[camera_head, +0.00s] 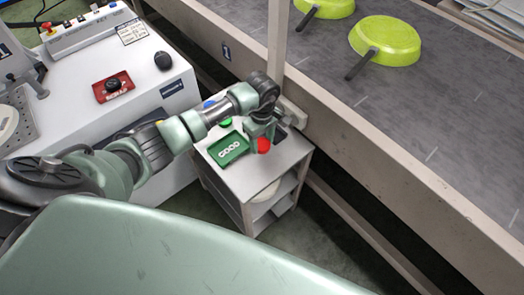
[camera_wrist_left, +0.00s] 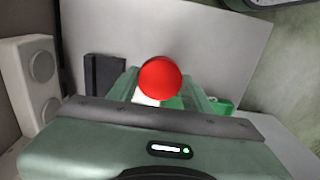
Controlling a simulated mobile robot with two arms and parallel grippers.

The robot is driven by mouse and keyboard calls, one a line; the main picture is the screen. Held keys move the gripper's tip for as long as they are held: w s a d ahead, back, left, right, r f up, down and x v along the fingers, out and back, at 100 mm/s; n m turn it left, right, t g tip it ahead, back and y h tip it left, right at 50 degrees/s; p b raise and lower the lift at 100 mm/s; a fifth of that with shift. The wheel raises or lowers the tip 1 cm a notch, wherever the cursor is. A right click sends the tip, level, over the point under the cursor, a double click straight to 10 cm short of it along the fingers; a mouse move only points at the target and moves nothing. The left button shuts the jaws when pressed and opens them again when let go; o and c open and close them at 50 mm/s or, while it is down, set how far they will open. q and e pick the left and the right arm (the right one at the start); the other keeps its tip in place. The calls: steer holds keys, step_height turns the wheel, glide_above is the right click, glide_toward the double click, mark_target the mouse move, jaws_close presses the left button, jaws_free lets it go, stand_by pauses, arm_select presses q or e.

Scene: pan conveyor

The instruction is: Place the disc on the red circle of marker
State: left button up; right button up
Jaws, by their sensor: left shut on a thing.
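My left gripper (camera_head: 262,134) is over the small white cabinet (camera_head: 227,176), its fingers closed around a red round-topped thing (camera_head: 264,145). In the left wrist view the red round thing (camera_wrist_left: 160,79) sits between the two pale green fingers, with a white part below it. The fingers hide its sides, and I cannot tell whether its base touches the cabinet top. A green tray (camera_head: 216,153) lettered "GOOD" lies left of the gripper. A green round thing (camera_head: 225,123) is behind the tray. I cannot make out a separate disc or marker for certain. My right gripper is not in view.
The conveyor (camera_head: 440,110) at right carries two lime-green pans (camera_head: 385,41), with a post (camera_head: 278,40) at its near edge. A white machine table (camera_head: 150,65) stands at left. A dark block (camera_wrist_left: 104,76) is left of the fingers in the wrist view.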

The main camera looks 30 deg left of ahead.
mark_target(262, 144)
arm_select(q)
steer(key=shift+f+b, duration=1.05)
steer(key=shift+f, duration=0.85)
steer(key=shift+f, duration=0.1)
steer(key=o, duration=1.5)
